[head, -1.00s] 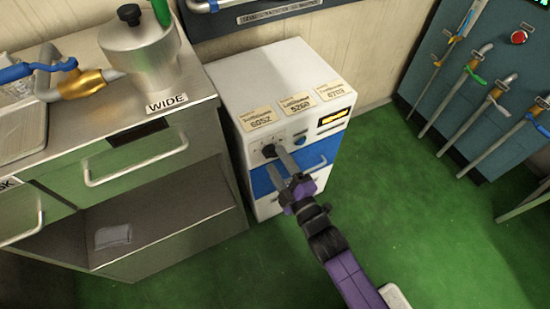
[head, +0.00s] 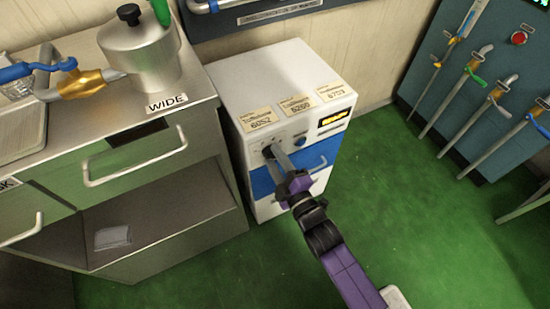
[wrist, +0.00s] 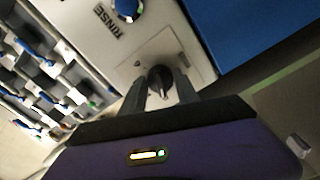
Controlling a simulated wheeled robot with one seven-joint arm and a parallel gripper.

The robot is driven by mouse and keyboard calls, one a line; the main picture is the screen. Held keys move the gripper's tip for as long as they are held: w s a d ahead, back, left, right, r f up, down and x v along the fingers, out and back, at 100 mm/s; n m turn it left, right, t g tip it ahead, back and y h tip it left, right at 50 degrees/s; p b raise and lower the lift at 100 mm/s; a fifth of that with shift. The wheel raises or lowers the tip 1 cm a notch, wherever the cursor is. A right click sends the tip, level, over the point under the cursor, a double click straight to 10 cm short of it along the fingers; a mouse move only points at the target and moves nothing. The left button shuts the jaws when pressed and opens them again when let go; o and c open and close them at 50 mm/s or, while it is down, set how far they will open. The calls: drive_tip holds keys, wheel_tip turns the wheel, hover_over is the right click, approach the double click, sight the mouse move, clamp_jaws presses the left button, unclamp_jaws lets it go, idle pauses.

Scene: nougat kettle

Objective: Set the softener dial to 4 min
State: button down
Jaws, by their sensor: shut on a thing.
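The softener unit (head: 285,80) is a white box with a blue front band, standing on the floor beside the steel counter. Its dark dial (head: 267,151) is on the upper left of the front panel. The dial (wrist: 160,82) also shows in the wrist view, on a pale square plate, with a light pointer mark. My gripper (head: 274,150) reaches the panel from the lower right. In the wrist view my gripper (wrist: 160,88) has one finger on each side of the dial and is shut on it. The scale marks around the dial are too small to read.
In the wrist view the blue knob (wrist: 127,8) is near "RINSE" lettering. The steel counter (head: 140,200) stands close on the left. Green floor (head: 400,200) is open on the right.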

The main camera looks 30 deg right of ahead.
drive_tip(key=shift+m, duration=0.3)
drive_tip(key=m+p, duration=0.1)
drive_tip(key=m, duration=1.5)
drive_tip(key=shift+a+f+m, duration=0.1)
drive_tip(key=shift+f+m, duration=0.05)
drive_tip(key=shift+m, duration=0.55)
drive_tip(key=c, duration=0.9)
unclamp_jaws()
drive_tip(key=shift+s, duration=0.15)
drive_tip(key=s+p, duration=0.1)
drive_tip(key=s, duration=0.6)
drive_tip(key=shift+s, duration=0.3)
